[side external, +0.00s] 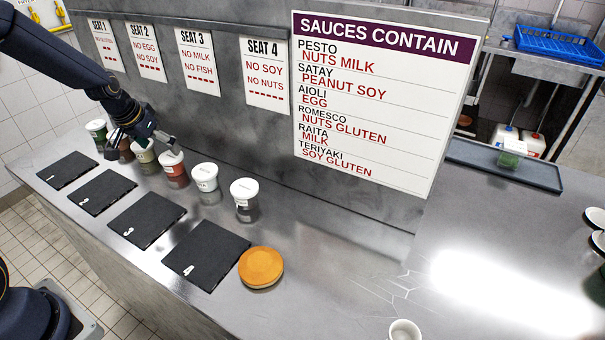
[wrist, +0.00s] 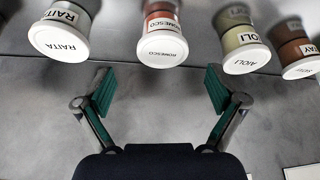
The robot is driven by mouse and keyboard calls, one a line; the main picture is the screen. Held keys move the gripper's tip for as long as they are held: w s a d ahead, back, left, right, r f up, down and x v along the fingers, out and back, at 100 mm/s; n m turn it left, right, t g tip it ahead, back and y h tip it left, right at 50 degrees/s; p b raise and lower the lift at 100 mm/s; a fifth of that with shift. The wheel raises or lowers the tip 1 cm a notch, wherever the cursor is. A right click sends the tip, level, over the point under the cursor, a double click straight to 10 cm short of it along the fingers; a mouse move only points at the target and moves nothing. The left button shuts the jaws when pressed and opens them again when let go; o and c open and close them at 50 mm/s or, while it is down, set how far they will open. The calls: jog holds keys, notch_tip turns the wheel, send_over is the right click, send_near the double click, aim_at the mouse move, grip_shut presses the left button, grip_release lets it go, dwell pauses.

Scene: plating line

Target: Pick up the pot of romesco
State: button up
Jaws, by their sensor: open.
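The pot of romesco (side external: 176,172) is a clear pot of red sauce with a white lid. It stands upright on the steel counter in the row of pots. In the wrist view the romesco pot (wrist: 162,47) is at the top middle, its label reading ROMESCO. My gripper (wrist: 158,90) is open and empty, its two green-padded fingers spread wide. The pot appears ahead of the fingers, roughly centred on the gap and not between them. In the side view my gripper (side external: 146,143) hangs over the row near the aioli and romesco pots, partly covering the pots at left.
The raita pot (wrist: 62,35) and aioli pot (wrist: 241,48) flank the romesco closely. A dark-sauced pot (side external: 244,200) stands further right. Black seat mats, such as mat 4 (side external: 205,257), lie in front. The upright allergen panel (side external: 380,95) rises behind. An orange round (side external: 261,267) lies beside mat 4.

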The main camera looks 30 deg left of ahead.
aim_at(171, 156)
jog(key=shift+x, duration=3.1)
jog(key=shift+w+a+r, duration=0.1)
jog(key=shift+a, duration=0.05)
jog(key=c, duration=1.2)
